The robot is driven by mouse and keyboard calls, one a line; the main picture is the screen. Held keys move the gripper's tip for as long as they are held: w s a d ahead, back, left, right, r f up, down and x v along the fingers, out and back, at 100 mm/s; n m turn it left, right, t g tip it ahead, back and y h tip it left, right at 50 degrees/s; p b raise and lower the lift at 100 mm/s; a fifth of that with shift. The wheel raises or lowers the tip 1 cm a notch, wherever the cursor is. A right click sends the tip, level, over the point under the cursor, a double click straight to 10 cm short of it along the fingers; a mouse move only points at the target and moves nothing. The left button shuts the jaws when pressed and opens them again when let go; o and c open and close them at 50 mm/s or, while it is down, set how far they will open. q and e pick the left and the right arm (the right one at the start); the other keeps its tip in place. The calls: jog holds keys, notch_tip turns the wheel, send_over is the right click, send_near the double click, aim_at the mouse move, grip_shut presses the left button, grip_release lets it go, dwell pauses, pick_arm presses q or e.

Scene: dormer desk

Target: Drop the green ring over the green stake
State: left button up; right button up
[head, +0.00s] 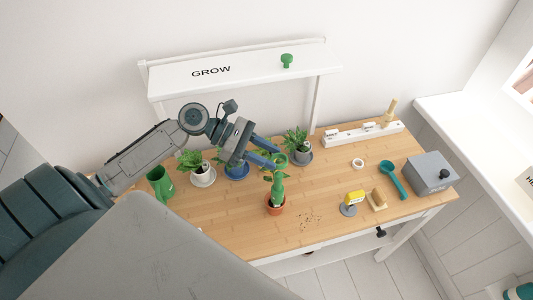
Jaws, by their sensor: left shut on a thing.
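A green ring (281,160) is at the tips of my left gripper (272,154), whose blue fingers are shut on it. Just below it, a thick green stake (277,188) stands upright among leaves in a terracotta pot (275,208) at the middle of the desk. The ring shows close to the stake's top. From this angle I cannot tell whether it is above the stake, behind it or around its tip. My right gripper is not in view.
A green watering can (159,184) is at left. To the right are a yellow-topped item (354,197), a teal scoop (393,177) and a grey box (431,173). Crumbs lie beside the pot.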

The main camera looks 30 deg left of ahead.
pick_arm(q)
notch_tip(320, 180, down, 7)
jog(key=b, duration=0.4)
dwell(0.7)
jog(key=o, duration=1)
